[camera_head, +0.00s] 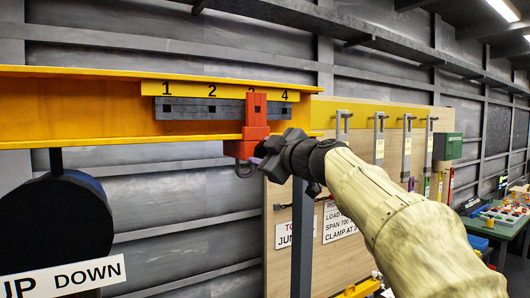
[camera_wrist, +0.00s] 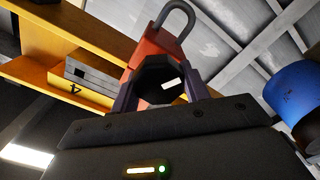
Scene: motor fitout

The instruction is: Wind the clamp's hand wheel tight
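The red clamp (camera_head: 255,130) sits on the yellow beam (camera_head: 80,105), below the number strip near mark 3, with a grey hook loop (camera_head: 243,169) under it. The clamp also shows in the wrist view (camera_wrist: 160,48). Its dark hand wheel (camera_wrist: 158,82) has a pale mark and faces the wrist camera. My gripper (camera_head: 262,152) is at the clamp's lower right in the head view. In the wrist view my gripper's fingers (camera_wrist: 163,92) lie on both sides of the wheel, which fills the gap between them. The wheel is hidden behind my gripper in the head view.
A grey strip with square holes (camera_head: 205,109) runs under marks 1 to 4. A black round shape (camera_head: 50,225) and an "UP DOWN" sign (camera_head: 65,277) stand at left. Grey hangers (camera_head: 379,135) hang on a board at right. A blue drum (camera_wrist: 295,92) shows in the wrist view.

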